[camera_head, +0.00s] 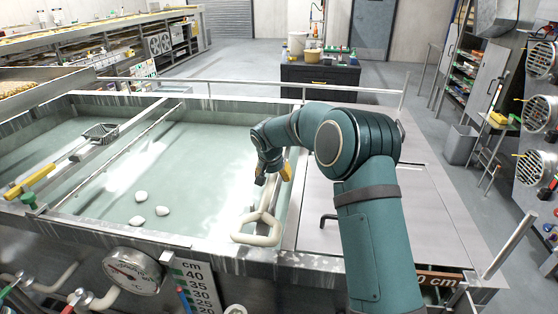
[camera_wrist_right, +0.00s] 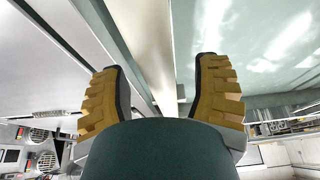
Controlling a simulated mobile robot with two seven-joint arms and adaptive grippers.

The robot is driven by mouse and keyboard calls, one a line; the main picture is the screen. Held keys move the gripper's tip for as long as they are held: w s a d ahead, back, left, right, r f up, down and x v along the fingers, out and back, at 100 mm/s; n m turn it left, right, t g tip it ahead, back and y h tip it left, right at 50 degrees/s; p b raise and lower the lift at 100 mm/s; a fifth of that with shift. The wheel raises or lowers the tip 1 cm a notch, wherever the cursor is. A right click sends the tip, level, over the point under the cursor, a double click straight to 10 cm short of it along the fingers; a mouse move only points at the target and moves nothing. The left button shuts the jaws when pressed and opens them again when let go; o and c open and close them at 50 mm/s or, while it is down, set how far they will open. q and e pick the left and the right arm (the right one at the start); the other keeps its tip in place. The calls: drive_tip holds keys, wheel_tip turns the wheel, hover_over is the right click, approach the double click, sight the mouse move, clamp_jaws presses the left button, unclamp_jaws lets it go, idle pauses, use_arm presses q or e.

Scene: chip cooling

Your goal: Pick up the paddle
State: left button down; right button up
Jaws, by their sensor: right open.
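The paddle shows in the head view as a beige loop-shaped handle (camera_head: 257,229) at the front right of the water tank, with a shaft running away from it along the tank's right edge. My right gripper (camera_head: 272,176) is above the tank's right edge, beyond the handle, pointing down. In the right wrist view its two yellow-padded fingers (camera_wrist_right: 155,88) are wide apart. A pale straight bar (camera_wrist_right: 152,40) runs between them, apparently the shaft, and neither finger visibly touches it. The paddle's far end is hidden. My left gripper is out of view.
The water tank (camera_head: 190,241) holds several white lumps (camera_head: 140,197). A mesh skimmer with a yellow handle (camera_head: 30,182) lies at the left. A flat grey cover (camera_head: 400,217) is right of the tank. A metal rail (camera_head: 260,84) runs behind. A dial gauge (camera_head: 132,272) is in front.

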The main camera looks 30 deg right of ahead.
drive_tip(key=shift+c, duration=0.2)
clamp_jaws()
drive_tip(key=shift+r, duration=0.1)
